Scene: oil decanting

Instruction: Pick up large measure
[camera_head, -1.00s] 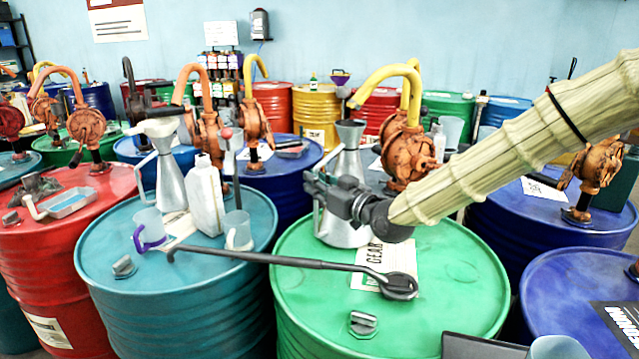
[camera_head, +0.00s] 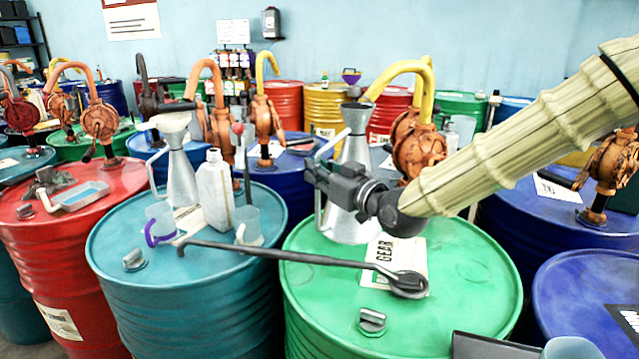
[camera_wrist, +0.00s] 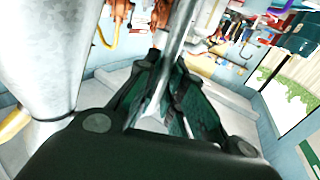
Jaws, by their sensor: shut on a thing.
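The large measure (camera_head: 352,218) is a grey metal cone-shaped can with a narrow neck and flared mouth, upright over the green drum (camera_head: 465,275). My gripper (camera_head: 318,178) comes from the right across its front and is shut on its handle at the left side. In the wrist view the handle (camera_wrist: 181,38) runs between the fingers (camera_wrist: 160,105), with the metal body (camera_wrist: 38,60) close at left. The measure appears slightly above the lid, but the gap is hard to see. My wrist hides part of its body.
A long black wrench (camera_head: 290,257) spans the green and teal drums. The teal drum (camera_head: 120,240) bears a smaller metal measure (camera_head: 183,178), a white bottle (camera_head: 215,190) and clear jugs (camera_head: 160,222). An orange pump (camera_head: 415,150) with a yellow pipe stands close behind.

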